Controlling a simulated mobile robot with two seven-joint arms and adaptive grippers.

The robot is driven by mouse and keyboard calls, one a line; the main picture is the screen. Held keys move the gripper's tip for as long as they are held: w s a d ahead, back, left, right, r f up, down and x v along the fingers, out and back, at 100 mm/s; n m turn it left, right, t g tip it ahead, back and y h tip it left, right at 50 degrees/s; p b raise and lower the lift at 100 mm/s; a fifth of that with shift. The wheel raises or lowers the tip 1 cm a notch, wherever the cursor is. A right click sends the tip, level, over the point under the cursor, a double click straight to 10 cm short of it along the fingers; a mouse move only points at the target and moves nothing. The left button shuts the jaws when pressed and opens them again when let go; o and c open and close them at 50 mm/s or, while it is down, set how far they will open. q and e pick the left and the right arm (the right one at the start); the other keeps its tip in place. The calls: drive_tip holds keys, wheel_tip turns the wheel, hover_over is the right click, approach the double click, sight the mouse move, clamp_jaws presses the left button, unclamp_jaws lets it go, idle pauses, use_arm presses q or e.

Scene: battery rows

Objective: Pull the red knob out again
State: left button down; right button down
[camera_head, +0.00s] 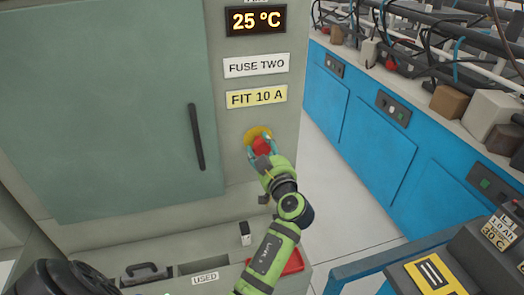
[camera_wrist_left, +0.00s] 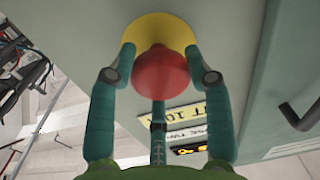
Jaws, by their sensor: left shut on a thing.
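The red knob (camera_head: 261,146) sits on a round yellow base on the front of the grey cabinet (camera_head: 218,90), below the "FIT 10 A" label. My left gripper (camera_head: 259,150) is at the knob, with its fingers on either side of it. In the left wrist view the red knob (camera_wrist_left: 161,75) stands in front of its yellow base (camera_wrist_left: 158,34), between the teal fingertips of my left gripper (camera_wrist_left: 159,70). The fingers are closed on the knob. My right gripper is not in view.
A cabinet door with a dark handle (camera_head: 197,137) is left of the knob. Below are a drawer-like ledge labelled "USED" (camera_head: 205,277) and a red tray (camera_head: 291,262). Blue benches (camera_head: 385,140) with cables stand at the right. Pale floor lies between.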

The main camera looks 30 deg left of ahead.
use_arm(q)
drive_tip(key=shift+s+f, duration=0.1)
drive_tip(key=shift+f, duration=0.35)
drive_tip(key=c, duration=0.5)
unclamp_jaws()
drive_tip(key=shift+r, duration=0.1)
drive_tip(key=shift+r, duration=0.2)
wheel_tip(320, 180, up, 10)
drive_tip(key=shift+f, duration=0.15)
drive_tip(key=shift+d, duration=0.1)
